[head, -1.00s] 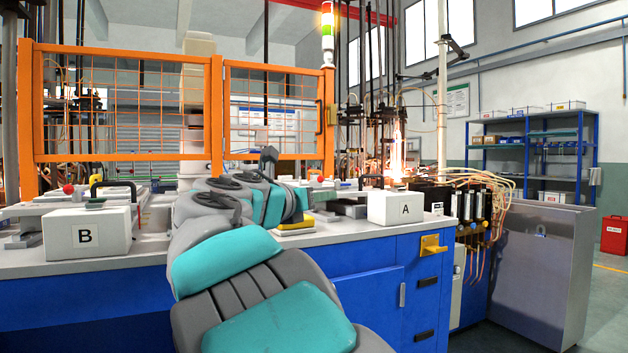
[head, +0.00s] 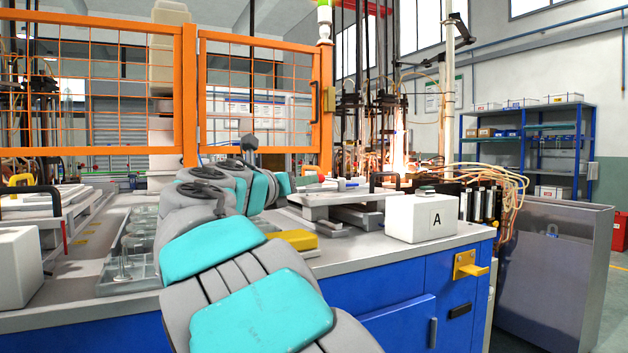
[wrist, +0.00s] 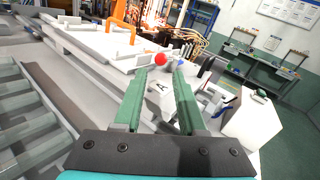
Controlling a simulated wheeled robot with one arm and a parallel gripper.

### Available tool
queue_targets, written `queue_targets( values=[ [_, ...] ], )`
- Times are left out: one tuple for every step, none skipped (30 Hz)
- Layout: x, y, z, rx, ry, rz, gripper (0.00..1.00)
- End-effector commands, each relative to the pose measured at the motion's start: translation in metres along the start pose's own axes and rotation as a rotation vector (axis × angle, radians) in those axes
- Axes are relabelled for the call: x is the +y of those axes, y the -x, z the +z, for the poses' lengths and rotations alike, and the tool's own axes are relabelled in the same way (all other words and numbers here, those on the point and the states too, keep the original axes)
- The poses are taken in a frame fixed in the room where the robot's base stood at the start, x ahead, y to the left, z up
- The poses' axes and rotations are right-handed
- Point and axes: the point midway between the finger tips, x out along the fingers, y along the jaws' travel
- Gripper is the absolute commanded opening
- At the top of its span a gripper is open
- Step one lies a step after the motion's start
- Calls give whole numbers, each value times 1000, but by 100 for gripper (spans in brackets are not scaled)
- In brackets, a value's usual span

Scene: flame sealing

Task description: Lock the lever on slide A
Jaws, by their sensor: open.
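Slide A (head: 335,205) is a pale rail assembly on the right of the bench in the head view, behind a white box (head: 421,218) marked A. In the wrist view a plate with the letter A (wrist: 163,88) shows between my fingers. A red ball knob (wrist: 161,59), which looks like the lever's end, shows just beyond the fingertips. My gripper (wrist: 158,72) is open, its two green fingers apart with nothing held. I cannot tell how far the knob is from the fingertips. My arm hides the gripper in the head view.
The white box also stands close right of my fingers in the wrist view (wrist: 250,125). A yellow block (head: 297,240) and clear trays (head: 130,250) lie on the bench. An orange mesh fence (head: 190,90) and a glowing flame (head: 400,150) are behind.

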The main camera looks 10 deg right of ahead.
Motion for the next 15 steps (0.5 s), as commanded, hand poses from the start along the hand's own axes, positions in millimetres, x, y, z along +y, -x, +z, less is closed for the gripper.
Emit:
queue_targets(
  values=[
    [0,-8,-1,1,0,-1,40],
    [0,-13,-1,2,0,-2,40],
    [0,-20,-2,3,-1,-1,40],
    [0,-25,-2,3,-1,-1,40],
    [0,-30,-2,4,-1,-2,40],
    [0,-36,-2,4,0,-2,40],
    [0,-40,-3,4,1,-2,40],
    [0,-44,-3,4,1,-2,40],
    [1,-49,-2,4,1,-2,40],
    [0,-52,-2,4,0,-2,40],
    [0,-55,-2,4,-1,-2,40],
    [0,-58,-1,3,-2,-2,40],
    [0,-60,-1,3,-2,-2,40],
    [0,-61,-1,2,-2,-2,40],
    [-1,-62,-1,1,-1,-2,40]
  ],
)
